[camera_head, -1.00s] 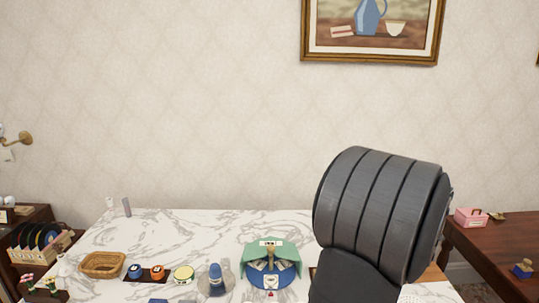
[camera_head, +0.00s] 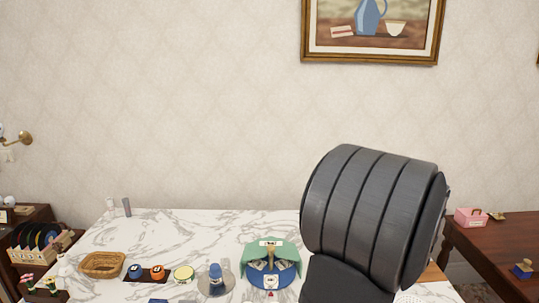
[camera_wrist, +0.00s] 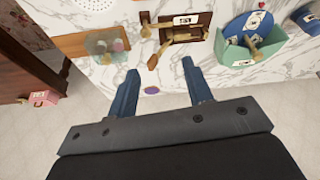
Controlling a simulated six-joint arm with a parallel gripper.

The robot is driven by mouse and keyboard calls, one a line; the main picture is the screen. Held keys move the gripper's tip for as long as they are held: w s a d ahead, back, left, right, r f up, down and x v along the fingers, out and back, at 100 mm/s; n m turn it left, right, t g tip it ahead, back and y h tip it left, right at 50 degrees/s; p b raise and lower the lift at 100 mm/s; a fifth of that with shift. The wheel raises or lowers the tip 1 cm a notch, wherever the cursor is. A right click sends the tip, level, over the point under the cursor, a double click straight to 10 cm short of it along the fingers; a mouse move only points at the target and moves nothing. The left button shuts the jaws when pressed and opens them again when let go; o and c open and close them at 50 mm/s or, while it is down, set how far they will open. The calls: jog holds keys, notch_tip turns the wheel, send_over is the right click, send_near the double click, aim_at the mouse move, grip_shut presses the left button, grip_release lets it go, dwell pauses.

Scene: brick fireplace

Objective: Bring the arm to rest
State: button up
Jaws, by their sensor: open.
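My gripper (camera_wrist: 160,67) shows in the wrist view with its two blue-grey fingers spread apart and nothing between them. It hangs over the edge of the white marble table (camera_wrist: 160,78). In the head view the gripper itself is out of sight; my dark grey, ribbed arm fills the right of the centre and hides the right part of the table.
A green and blue card holder (camera_head: 285,249), a blue-topped item on a round base (camera_head: 215,280), a yellow-green tin (camera_head: 184,274) and a wicker basket (camera_head: 102,264) stand on the table. A brown wooden rack (camera_wrist: 190,36) and a clear tray (camera_wrist: 97,45) lie near my fingers.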

jog(key=s+a+r+m+h, duration=0.1)
jog(key=s+a+r+m, duration=0.15)
jog(key=s+a, duration=0.75)
jog(key=w+d+f+n+y, duration=0.1)
jog(key=w+d+f+n, duration=0.3)
jog(key=w+d, duration=0.9)
jog(key=shift+m, duration=0.35)
jog(key=x, duration=1.8)
jog(key=shift+s+d+f, duration=0.25)
jog(key=shift+d+f, duration=0.05)
jog(key=shift+f, duration=0.05)
jog(key=shift+d+r+n+y, duration=0.15)
jog(key=shift+n+y, duration=0.35)
jog(key=shift+n, duration=0.2)
jog(key=n+y, duration=0.1)
jog(key=n, duration=0.2)
jog(key=shift+w+d+n+g, duration=0.1)
jog(key=shift+n+g, duration=0.2)
jog(key=shift+g, duration=0.1)
jog(key=n+g, duration=0.1)
jog(key=n, duration=0.1)
jog(key=n+y, duration=0.1)
jog(key=n, duration=0.2)
jog(key=shift+w+d+g, duration=0.15)
jog(key=shift+w+g, duration=0.05)
jog(key=shift+g, duration=0.2)
